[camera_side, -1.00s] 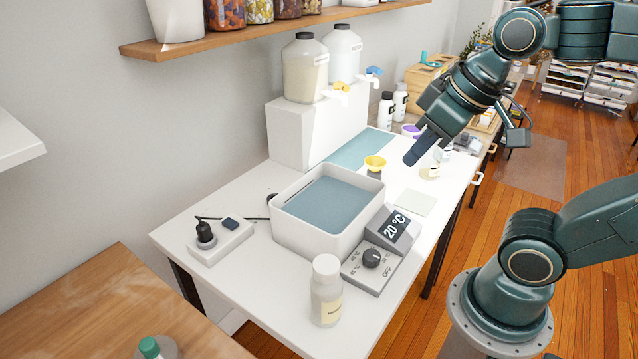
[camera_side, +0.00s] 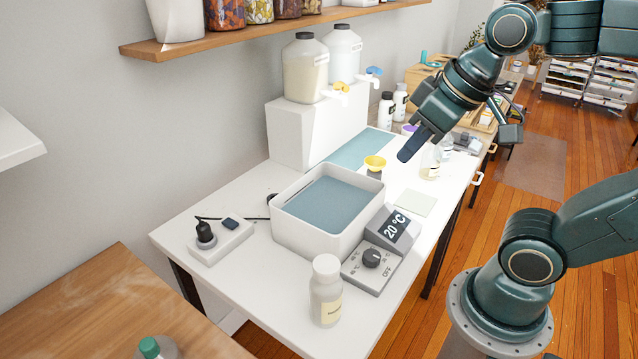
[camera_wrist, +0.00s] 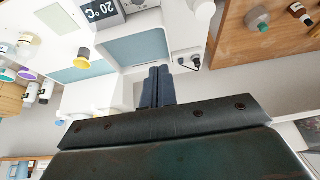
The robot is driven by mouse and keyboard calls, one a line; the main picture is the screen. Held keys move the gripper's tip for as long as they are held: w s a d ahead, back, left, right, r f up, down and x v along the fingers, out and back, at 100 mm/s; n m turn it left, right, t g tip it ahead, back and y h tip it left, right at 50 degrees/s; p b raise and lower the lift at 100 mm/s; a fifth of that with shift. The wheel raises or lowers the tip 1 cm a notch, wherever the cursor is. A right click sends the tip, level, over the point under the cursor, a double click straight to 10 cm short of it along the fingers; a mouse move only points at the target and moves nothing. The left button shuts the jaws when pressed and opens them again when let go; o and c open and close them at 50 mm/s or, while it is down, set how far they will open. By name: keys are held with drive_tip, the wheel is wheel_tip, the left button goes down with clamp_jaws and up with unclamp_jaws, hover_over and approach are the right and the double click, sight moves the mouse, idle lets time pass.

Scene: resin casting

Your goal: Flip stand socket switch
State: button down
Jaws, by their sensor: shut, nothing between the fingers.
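The stand socket (camera_side: 222,242) is a white block on the left of the white table in the side view. A black plug (camera_side: 205,233) sits in it. A dark switch (camera_side: 231,223) is on its right part. In the wrist view the socket (camera_wrist: 187,60) shows small, beyond the fingertips. My gripper (camera_side: 404,158) is shut and empty, above the right part of the table and well away from the socket. Its closed fingers (camera_wrist: 157,72) also show in the wrist view. I cannot tell the switch's position.
A water bath (camera_side: 285,232) with a control box (camera_side: 372,262) reading 20 °C stands between my gripper and the socket. A white bottle (camera_side: 326,290) stands at the front edge. Large jugs (camera_side: 305,72) stand on a white riser at the back. A shelf (camera_side: 210,42) hangs above.

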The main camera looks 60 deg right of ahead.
drive_tip(key=w+a+g, duration=0.1)
drive_tip(key=w+a, duration=0.2)
drive_tip(key=w, duration=1.8)
drive_tip(key=w+a+f, duration=0.1)
drive_tip(key=w+f, duration=0.6)
drive_tip(key=w, duration=0.1)
drive_tip(key=w+a+f+g, duration=0.1)
drive_tip(key=w+a+f, duration=0.1)
drive_tip(key=w+f, duration=0.5)
drive_tip(key=shift+w+a, duration=0.25)
drive_tip(key=shift+w, duration=0.25)
drive_tip(key=shift+f, duration=0.1)
hover_over(226, 220)
drive_tip(key=s, duration=0.1)
wheel_tip(226, 220, down, 11)
drive_tip(key=shift+s+f, duration=0.1)
drive_tip(key=shift+f, duration=1.1)
